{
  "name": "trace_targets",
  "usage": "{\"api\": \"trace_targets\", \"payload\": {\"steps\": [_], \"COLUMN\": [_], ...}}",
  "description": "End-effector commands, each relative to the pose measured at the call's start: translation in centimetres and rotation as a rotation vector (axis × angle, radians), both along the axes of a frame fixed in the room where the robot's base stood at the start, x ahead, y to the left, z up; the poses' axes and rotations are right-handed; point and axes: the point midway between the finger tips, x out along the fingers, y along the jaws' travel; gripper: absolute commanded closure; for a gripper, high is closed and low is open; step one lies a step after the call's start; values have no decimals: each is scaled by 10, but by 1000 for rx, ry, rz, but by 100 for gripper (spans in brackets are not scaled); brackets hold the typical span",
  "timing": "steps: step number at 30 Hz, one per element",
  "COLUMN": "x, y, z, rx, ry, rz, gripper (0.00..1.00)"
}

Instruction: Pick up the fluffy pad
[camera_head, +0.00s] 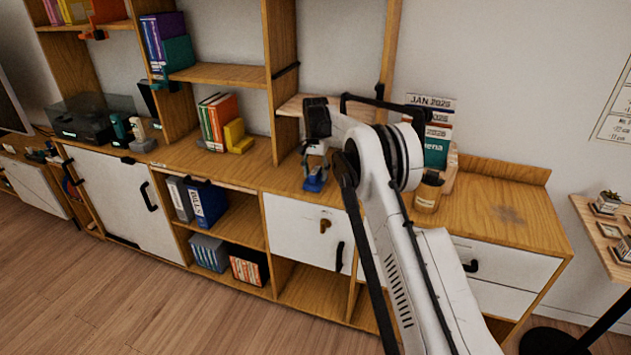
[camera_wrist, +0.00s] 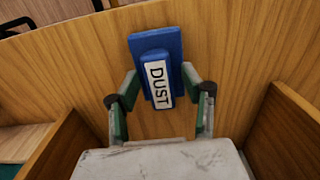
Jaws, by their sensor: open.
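The fluffy pad appears to be a blue block with a white label reading "DUST" (camera_wrist: 172,52). It lies on the wooden cabinet top, and its blue shows in the head view (camera_head: 314,184) just under my gripper. My gripper (camera_head: 316,167) points down over it, and its two green-lined fingers (camera_wrist: 159,80) are open. In the wrist view the fingers stand on either side of the pad's lower part, with the label between them. I cannot tell whether either finger touches it. No soft underside of the pad shows.
Wooden uprights and a shelf (camera_head: 331,107) stand close around my gripper. Books with a yellow bookend (camera_head: 236,136) stand to the left. A jar (camera_head: 428,193) and a calendar (camera_head: 432,101) are at the right. The cabinet top (camera_head: 500,207) further right is mostly clear.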

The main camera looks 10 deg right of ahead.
Motion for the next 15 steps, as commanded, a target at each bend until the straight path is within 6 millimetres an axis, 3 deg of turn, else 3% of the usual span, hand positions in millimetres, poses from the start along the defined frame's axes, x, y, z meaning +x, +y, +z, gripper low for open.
{"api": "trace_targets", "payload": {"steps": [7,15], "x": [0,0], "y": [0,0], "z": [-1,-1], "rx": [0,0], "ry": [0,0], "rz": [0,0], "gripper": [58,94]}}
